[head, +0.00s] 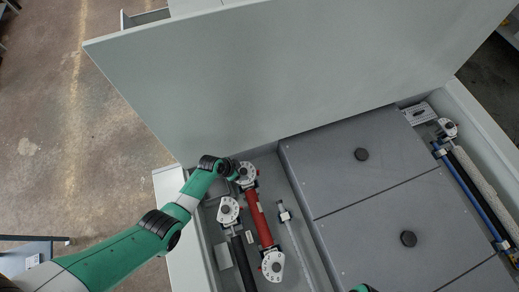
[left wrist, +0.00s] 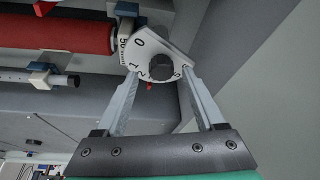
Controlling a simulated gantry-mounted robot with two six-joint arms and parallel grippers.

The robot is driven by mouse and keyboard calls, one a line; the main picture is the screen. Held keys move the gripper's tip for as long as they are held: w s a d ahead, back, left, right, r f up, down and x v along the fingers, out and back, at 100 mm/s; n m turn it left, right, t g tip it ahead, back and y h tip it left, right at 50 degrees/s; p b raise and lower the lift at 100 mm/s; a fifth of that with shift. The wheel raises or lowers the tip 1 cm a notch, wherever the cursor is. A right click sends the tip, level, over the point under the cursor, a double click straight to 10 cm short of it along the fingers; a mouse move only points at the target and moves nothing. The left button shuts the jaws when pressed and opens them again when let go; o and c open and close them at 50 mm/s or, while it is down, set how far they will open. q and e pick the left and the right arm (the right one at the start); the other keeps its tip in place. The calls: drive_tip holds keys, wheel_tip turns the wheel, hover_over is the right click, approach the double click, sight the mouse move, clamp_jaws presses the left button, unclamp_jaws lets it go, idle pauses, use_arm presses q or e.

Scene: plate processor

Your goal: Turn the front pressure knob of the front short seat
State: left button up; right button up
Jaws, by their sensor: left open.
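In the left wrist view a black pressure knob (left wrist: 160,67) sits on a white dial plate (left wrist: 140,47) with printed numbers, at the end of a red roller (left wrist: 58,34). My left gripper (left wrist: 158,78) is open, one finger on each side of the knob; I cannot tell whether they touch it. In the head view my left gripper (head: 234,171) is at the upper dial (head: 248,173) of the red roller (head: 260,218) and partly hides it. Another white dial (head: 272,265) is at the roller's lower end.
A black roller with its own white dial (head: 228,210) lies to the left, and a thin grey rod (head: 296,248) to the right. The large open lid (head: 270,75) stands just behind the gripper. Grey covers (head: 350,190) with black knobs fill the middle.

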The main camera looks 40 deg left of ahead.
use_arm(q)
drive_tip(key=shift+x, duration=1.15)
drive_tip(key=shift+a, duration=0.1)
clamp_jaws()
